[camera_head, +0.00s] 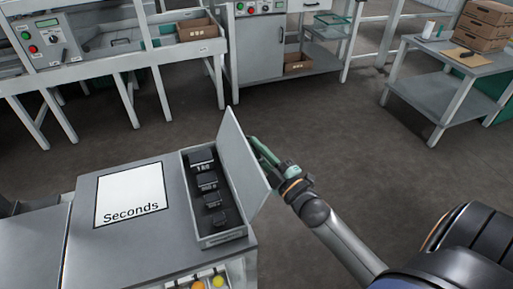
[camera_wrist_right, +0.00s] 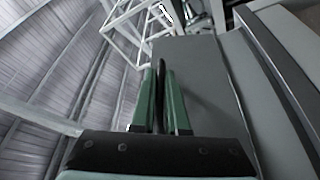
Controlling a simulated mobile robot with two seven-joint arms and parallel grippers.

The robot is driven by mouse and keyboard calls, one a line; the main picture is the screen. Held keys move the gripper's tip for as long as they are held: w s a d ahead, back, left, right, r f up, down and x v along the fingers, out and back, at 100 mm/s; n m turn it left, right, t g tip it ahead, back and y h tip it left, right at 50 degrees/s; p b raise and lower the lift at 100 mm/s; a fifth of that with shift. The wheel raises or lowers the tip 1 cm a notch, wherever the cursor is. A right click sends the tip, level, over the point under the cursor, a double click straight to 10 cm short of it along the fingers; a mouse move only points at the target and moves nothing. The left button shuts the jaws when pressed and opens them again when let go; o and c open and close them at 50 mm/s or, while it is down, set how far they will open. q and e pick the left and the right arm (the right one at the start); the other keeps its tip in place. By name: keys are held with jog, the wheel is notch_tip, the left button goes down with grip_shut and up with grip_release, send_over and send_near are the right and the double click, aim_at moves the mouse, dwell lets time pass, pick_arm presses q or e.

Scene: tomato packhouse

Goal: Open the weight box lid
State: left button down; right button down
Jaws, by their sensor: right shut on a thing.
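The grey weight box (camera_head: 222,239) sits at the right edge of a grey cabinet top. Its lid (camera_head: 240,165) stands raised along the box's right side, leaning outward to the right. Several dark weights (camera_head: 207,181) show in a row inside the open box. My right gripper (camera_head: 256,145) is on the lid's outer side, with its green fingers pointing toward the far end. In the right wrist view its fingers (camera_wrist_right: 163,90) are shut on a dark bar against the grey lid panel (camera_wrist_right: 205,90), seemingly the lid's handle. My left gripper is out of view.
A white "Seconds" sheet (camera_head: 132,193) lies left of the box. Orange and yellow round items (camera_head: 208,282) show below the box's front. Benches with control panels (camera_head: 47,36) stand at the back. A side table (camera_head: 450,88) holds cardboard boxes (camera_head: 483,26). The middle floor is clear.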

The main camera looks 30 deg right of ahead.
aim_at(244, 146)
dwell(0.8)
jog(key=shift+r+p, duration=0.2)
jog(key=shift+p, duration=0.15)
jog(key=a+r+n+p, duration=0.1)
jog(key=p, duration=0.1)
jog(key=a+n+g+p, duration=0.1)
jog(key=n+p, duration=0.1)
jog(key=shift+w+r, duration=0.25)
jog(key=shift+r, duration=0.1)
jog(key=shift+w+a+p, duration=0.15)
jog(key=shift+a+p, duration=0.4)
jog(key=shift+p, duration=0.05)
